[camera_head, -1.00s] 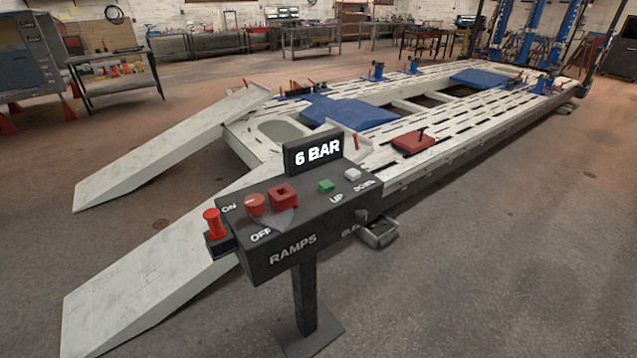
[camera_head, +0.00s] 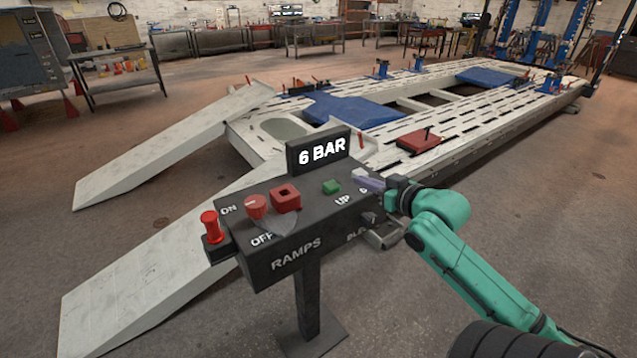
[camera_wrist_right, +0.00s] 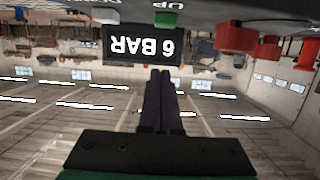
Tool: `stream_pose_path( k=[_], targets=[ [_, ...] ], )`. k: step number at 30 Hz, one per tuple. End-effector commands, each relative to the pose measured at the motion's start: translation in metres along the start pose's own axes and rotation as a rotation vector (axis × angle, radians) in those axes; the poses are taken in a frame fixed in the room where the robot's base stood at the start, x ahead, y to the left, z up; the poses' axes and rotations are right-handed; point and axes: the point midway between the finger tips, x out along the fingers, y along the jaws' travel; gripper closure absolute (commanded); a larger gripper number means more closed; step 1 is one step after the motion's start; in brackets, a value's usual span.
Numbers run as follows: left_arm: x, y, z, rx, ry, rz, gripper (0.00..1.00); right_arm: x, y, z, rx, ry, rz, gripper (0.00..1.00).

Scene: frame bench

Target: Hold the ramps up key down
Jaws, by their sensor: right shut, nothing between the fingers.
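The control box (camera_head: 285,235) stands on a post, labelled RAMPS. Its green UP key (camera_head: 331,187) stands clear on the top face, with nothing touching it. In the right wrist view the green key (camera_wrist_right: 165,20) is at the top edge, upside down. My right gripper (camera_head: 362,180) is shut and empty, to the right of the green key, over the white DOWN key's place and largely hiding that key. In the wrist view its closed fingertips (camera_wrist_right: 161,74) point toward the box; I cannot tell whether they touch it. My left gripper is not in view.
The display (camera_head: 318,150) behind the keys reads 6 BAR. A red knob (camera_head: 256,205), a red square part (camera_head: 286,197) and a red plunger (camera_head: 210,225) sit left of the green key. Two ramps (camera_head: 165,150) slope to the floor from the frame bench (camera_head: 460,130).

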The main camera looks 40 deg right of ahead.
Motion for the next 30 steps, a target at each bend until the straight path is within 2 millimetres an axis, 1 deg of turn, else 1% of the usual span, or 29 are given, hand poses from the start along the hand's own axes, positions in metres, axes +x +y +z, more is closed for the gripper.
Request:
stream_pose_path(
  k=[1,3,10,14,17,28,30],
  targets=[
    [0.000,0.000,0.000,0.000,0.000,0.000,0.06,-0.001,-0.004,-0.004,-0.004,0.005,-0.009,1.00],
    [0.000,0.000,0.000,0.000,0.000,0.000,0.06,-0.002,-0.006,-0.007,-0.005,0.008,-0.013,1.00],
    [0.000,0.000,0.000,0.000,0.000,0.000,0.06,-0.001,-0.005,-0.006,-0.005,0.009,-0.012,1.00],
    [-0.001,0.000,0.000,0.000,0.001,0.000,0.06,0.007,-0.005,-0.007,-0.004,0.010,-0.011,1.00],
    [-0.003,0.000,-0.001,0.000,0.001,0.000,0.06,0.022,-0.005,-0.009,-0.005,0.012,-0.011,1.00],
    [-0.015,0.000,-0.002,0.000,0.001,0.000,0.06,0.101,-0.006,-0.011,-0.004,0.011,-0.010,1.00],
    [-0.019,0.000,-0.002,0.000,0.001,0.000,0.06,0.103,-0.006,0.008,-0.001,0.003,-0.010,1.00]
  ],
)
